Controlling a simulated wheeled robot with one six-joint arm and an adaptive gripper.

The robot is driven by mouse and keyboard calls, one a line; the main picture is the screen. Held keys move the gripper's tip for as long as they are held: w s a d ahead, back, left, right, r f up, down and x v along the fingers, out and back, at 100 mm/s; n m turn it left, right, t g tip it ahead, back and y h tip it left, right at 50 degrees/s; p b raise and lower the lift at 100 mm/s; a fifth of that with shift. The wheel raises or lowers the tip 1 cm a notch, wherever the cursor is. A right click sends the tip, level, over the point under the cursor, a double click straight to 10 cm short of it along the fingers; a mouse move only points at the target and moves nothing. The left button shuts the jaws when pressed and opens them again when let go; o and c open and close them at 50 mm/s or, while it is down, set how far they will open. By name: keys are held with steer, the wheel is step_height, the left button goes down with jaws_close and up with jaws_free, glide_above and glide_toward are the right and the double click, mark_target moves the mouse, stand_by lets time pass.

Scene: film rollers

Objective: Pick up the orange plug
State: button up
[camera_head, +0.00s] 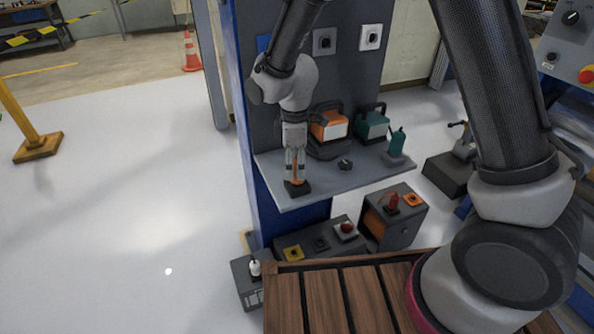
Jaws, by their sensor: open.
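My gripper (295,175) points straight down over the front left of the grey shelf (340,181). Its fingers are open, one on each side of an orange plug (296,171). The orange plug stands upright on a small black base (297,189) near the shelf's front edge. The fingers hide much of the plug. I cannot tell whether they touch it.
An orange-and-black device (329,126), a teal device (372,125), a teal bottle-shaped item (397,143) and a small dark knob (345,164) stand on the shelf to the right. A dark back panel rises behind. Grey boxes and a slatted wooden top (335,296) lie below.

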steer(key=shift+f, duration=0.55)
steer(key=c, duration=1.2)
step_height(320, 180, up, 10)
steer(key=shift+r, duration=0.1)
steer(key=shift+s, duration=0.1)
